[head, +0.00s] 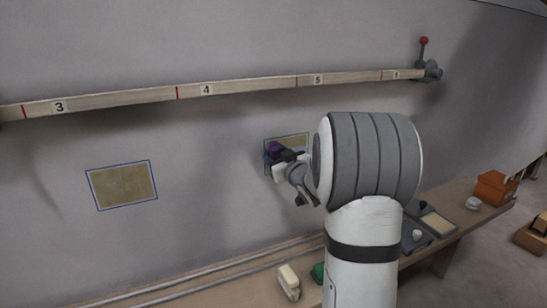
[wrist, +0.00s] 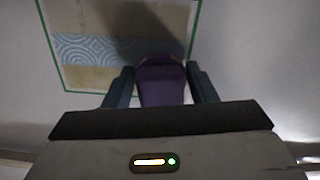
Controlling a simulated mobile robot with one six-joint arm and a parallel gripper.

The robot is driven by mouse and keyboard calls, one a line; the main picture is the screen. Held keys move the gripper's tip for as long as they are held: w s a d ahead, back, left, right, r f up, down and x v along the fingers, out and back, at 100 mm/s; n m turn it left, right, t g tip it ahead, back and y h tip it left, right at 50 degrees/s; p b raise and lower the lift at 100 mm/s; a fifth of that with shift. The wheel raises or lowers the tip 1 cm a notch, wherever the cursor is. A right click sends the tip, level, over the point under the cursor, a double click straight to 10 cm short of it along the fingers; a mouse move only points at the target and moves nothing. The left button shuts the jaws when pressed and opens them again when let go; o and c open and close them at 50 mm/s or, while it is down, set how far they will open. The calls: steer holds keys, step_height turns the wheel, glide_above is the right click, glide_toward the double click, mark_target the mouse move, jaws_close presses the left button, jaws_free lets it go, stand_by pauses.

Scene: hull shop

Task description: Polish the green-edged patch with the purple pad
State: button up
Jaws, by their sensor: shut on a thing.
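The purple pad (wrist: 161,84) is between the two fingers of my gripper (wrist: 161,88), which is shut on it. In the head view the purple pad (head: 275,150) shows at the end of my gripper (head: 283,161), in front of the wall. The green-edged patch (wrist: 72,78) lies behind the pad in the wrist view. It has a tan surface with a blue-and-white wavy band, and a shadow falls on it. In the head view the patch (head: 299,139) is partly hidden by my gripper and arm. I cannot tell whether the pad touches it.
A blue-edged tan patch (head: 123,185) is on the wall at left. Below, a bench (head: 447,222) holds a cream block (head: 289,282), a green thing (head: 318,271), a tray (head: 438,223) and an orange box (head: 495,188).

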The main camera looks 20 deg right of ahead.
mark_target(308, 146)
steer(key=shift+w+d+p, duration=0.2)
steer(key=shift+d+p, duration=1.7)
steer(key=shift+d, duration=4.2)
steer(key=shift+a+b, duration=3.3)
steer(key=shift+a, duration=4.15)
steer(key=d+f+p, duration=0.2)
steer(key=d+f, duration=0.2)
steer(key=d, duration=1)
steer(key=shift+d+f, duration=0.15)
steer(key=shift+d, duration=0.2)
